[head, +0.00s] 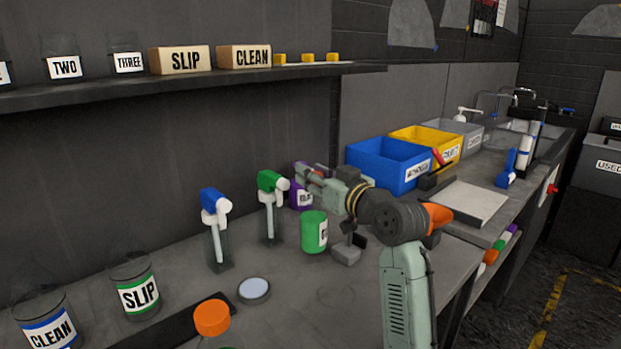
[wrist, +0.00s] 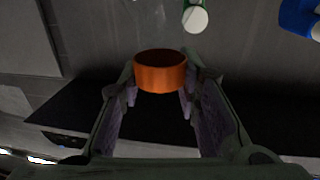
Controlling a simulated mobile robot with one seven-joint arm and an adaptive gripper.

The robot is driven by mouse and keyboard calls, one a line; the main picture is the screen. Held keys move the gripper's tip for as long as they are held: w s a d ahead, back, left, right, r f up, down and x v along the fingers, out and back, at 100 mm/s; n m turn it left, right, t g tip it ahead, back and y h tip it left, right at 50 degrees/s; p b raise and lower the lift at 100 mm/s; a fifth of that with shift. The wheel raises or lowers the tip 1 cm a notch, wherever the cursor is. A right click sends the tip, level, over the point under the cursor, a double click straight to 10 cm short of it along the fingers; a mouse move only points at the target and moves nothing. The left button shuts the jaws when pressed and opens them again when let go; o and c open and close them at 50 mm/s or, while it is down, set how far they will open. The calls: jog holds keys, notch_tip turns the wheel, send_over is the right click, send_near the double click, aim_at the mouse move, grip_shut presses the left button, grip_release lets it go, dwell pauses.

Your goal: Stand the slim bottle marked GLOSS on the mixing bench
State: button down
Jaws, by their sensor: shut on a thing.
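In the wrist view, my gripper (wrist: 159,88) is shut on a round orange thing (wrist: 160,78), held between the two fingertips. Its label does not show, so I cannot tell if it is the GLOSS bottle. In the head view, my gripper (head: 310,173) is over the far part of the grey mixing bench (head: 330,292), and the held thing is hard to make out. A purple container (head: 301,199) stands just behind and below it, its label partly covered. I cannot read GLOSS anywhere.
A green container (head: 313,232) stands below my arm. Spray bottles with green (head: 271,181) and blue (head: 213,199) heads stand to the left. SLIP (head: 137,293) and CLEAN (head: 47,322) jars, an orange-topped item (head: 212,317) and a round lid (head: 254,290) are nearer. Blue (head: 385,164) and yellow bins stand right.

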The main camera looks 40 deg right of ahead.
jog(key=shift+w+d, duration=0.1)
jog(key=shift+w, duration=0.6)
jog(key=shift+f+p, duration=0.9)
jog(key=shift+f, duration=1)
jog(key=c, duration=1.2)
grip_release()
jog(key=s+b, duration=0.1)
jog(key=s, duration=0.3)
jog(key=s+b, duration=0.2)
jog(key=s, duration=0.2)
jog(key=s+b, duration=0.1)
jog(key=s, duration=0.3)
jog(key=shift+a, duration=0.4)
